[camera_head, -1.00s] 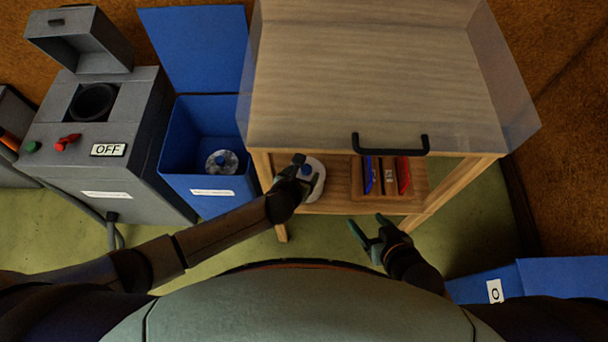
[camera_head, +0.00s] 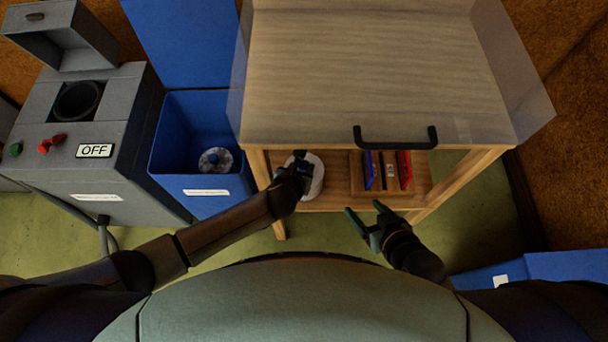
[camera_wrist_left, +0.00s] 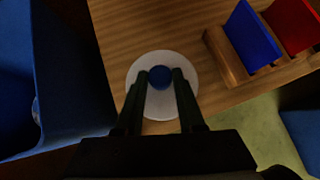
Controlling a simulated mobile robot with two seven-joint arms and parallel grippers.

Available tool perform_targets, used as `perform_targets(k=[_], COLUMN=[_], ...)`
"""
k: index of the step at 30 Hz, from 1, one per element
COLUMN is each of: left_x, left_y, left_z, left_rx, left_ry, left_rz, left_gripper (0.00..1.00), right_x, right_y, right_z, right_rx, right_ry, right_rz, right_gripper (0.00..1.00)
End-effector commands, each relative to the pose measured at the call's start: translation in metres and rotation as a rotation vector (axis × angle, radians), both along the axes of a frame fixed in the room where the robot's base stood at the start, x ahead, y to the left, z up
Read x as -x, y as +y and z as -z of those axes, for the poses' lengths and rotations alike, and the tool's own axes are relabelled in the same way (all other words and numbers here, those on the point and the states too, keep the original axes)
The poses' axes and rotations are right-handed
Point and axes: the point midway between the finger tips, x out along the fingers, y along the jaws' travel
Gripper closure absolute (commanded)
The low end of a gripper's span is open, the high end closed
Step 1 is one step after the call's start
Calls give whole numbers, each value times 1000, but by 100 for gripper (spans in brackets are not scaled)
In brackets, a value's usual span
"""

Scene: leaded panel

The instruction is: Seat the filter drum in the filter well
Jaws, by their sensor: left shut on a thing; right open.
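A white round filter drum (camera_head: 317,181) with a blue knob (camera_wrist_left: 160,77) stands on the lower wooden shelf at its left end. My left gripper (camera_head: 298,165) is over it, and the left wrist view shows its two fingers shut on the knob from both sides. The white top of the drum (camera_wrist_left: 159,106) shows around the fingers. The filter well (camera_head: 77,101) is a dark round hole in the top of the grey machine (camera_head: 122,133), under a raised lid (camera_head: 45,36). My right gripper (camera_head: 363,208) is open and empty in front of the shelf.
A blue bin (camera_head: 172,160) with its lid up stands between machine and cabinet; a greyish drum with a blue knob (camera_head: 214,159) lies inside. A wooden rack (camera_head: 357,184) holds blue and red panels. A clear hood with a black handle (camera_head: 395,145) is above the shelf.

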Motion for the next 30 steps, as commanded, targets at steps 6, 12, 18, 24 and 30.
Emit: perform_targets(k=[6,12,18,24,30], left_x=[0,0,0,0,0], left_y=[0,0,0,0,0], left_z=[0,0,0,0,0], left_rx=[0,0,0,0,0], left_ry=[0,0,0,0,0], left_rz=[0,0,0,0,0], left_gripper=[100,100,100,100,100], right_x=[-2,-2,-2,-2,-2], right_y=[0,0,0,0,1], right_z=[0,0,0,0,0], right_rx=[1,1,0,-2,-4], right_ry=[-3,-3,-3,-3,-4], right_rz=[0,0,1,2,5], right_gripper=[28,28,28,28,28])
